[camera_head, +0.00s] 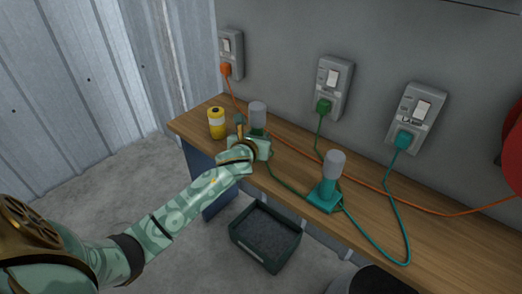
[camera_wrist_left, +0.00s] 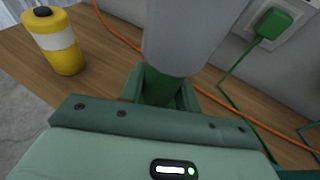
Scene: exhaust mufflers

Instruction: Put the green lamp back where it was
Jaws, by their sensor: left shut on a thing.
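The green lamp (camera_head: 258,114) has a grey cylindrical head and a green body, and stands upright at the far left part of the wooden bench. My left gripper (camera_head: 254,137) is shut on its green body. In the left wrist view the grey head (camera_wrist_left: 185,35) rises above the green body (camera_wrist_left: 160,88), which sits between the fingers. The lamp's base is hidden by the gripper, so I cannot tell whether it touches the bench. A green plug (camera_head: 323,106) sits in the middle wall socket, with a green cord running down. My right gripper is not in view.
A yellow and white can (camera_head: 217,123) stands left of the lamp. A teal lamp (camera_head: 328,185) stands to the right on the bench (camera_head: 440,245). Orange, green and teal cords cross the bench. A dark bin (camera_head: 238,239) is on the floor in front.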

